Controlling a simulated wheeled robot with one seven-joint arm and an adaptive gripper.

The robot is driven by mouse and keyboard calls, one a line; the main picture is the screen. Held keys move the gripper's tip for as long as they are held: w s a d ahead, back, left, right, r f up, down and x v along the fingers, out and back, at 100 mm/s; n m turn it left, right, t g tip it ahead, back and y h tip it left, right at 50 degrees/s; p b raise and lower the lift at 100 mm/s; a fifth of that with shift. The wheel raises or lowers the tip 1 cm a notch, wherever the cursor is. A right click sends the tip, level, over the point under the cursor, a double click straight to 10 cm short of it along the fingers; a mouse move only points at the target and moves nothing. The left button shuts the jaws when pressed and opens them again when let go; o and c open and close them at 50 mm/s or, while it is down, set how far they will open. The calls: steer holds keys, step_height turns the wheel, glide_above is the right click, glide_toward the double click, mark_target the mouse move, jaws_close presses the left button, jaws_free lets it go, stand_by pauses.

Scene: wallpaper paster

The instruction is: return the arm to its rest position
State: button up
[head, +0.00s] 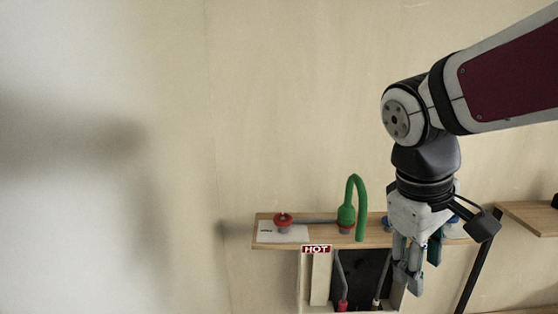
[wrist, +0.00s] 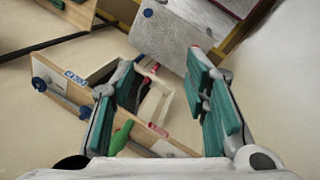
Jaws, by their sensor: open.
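My gripper (head: 411,280) hangs from my arm at the right of the head view, pointing down in front of the right part of a wooden shelf. In the wrist view my gripper (wrist: 163,75) has its two teal-padded fingers spread apart, with nothing held between them. The shelf (head: 262,238) carries a red knob (head: 283,219) and a green curved spout (head: 359,190). My gripper hides part of the shelf's right side and a blue knob there. I cannot tell whether my gripper touches the shelf.
Below the shelf is a pale box with a dark opening, pipes and a red HOT label (head: 316,249). Another wooden shelf (head: 534,217) is at the far right. The wrist view shows a grey panel (wrist: 180,35) ahead. The wall at left is clear.

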steer(key=s+a+r+m+t+y, duration=0.1)
steer(key=s+m+t, duration=0.3)
steer(key=s, duration=0.4)
steer(key=shift+s+a+r+m+t+y, duration=0.3)
steer(key=shift+a+m+y, duration=0.2)
steer(key=shift+m+y, duration=0.35)
steer(key=shift+d, duration=0.1)
